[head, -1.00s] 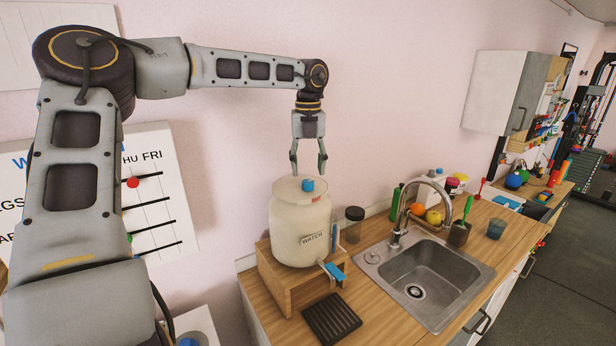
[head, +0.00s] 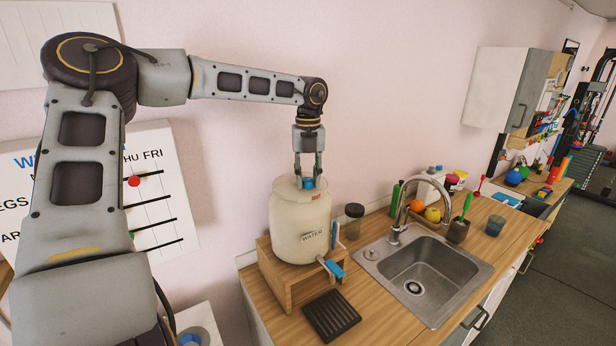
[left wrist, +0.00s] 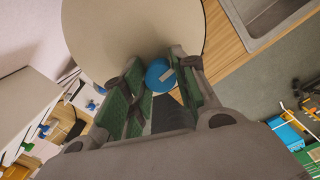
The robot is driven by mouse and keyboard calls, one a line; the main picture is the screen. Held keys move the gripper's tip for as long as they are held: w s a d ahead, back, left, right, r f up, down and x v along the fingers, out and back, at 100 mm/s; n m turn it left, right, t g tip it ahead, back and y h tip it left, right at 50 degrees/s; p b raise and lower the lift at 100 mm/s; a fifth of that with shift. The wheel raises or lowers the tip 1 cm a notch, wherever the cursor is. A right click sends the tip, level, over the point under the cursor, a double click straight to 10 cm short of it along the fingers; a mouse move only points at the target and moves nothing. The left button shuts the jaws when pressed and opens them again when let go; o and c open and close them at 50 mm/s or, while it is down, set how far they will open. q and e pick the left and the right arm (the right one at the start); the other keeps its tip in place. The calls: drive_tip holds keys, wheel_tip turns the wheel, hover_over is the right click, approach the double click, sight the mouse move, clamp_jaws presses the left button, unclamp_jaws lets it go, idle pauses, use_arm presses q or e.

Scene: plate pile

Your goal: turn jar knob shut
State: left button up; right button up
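The cream jar (head: 298,228), marked WATER, stands upright on a wooden stand (head: 270,282). A blue knob (head: 308,184) sits on top of its round lid (head: 287,190). A small red mark shows on the lid's front edge. My left gripper (head: 308,180) points straight down over the lid, with one finger on each side of the knob. In the left wrist view the blue knob (left wrist: 160,75) lies between the two green-padded fingers, which look shut on it. A small light bar shows on the knob there. My right gripper is not in view.
A dark-lidded small jar (head: 354,222) stands right of the jar. A blue tap lever (head: 334,268) sticks out at its front, above a dark drip tray (head: 332,316). The sink (head: 425,280) and faucet (head: 400,225) are to the right. The wall is close behind.

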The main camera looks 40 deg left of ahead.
use_arm(q)
drive_tip(key=c, duration=0.4)
drive_tip(key=shift+m, duration=0.5)
drive_tip(key=m+b, duration=0.1)
drive_tip(key=m, duration=0.1)
drive_tip(key=shift+m, duration=0.3)
drive_tip(key=m, duration=0.4)
drive_tip(key=shift+m, duration=0.3)
drive_tip(key=m, duration=0.4)
drive_tip(key=shift+m, duration=0.3)
drive_tip(key=shift+d+m, duration=0.1)
drive_tip(key=shift+m, duration=2.5)
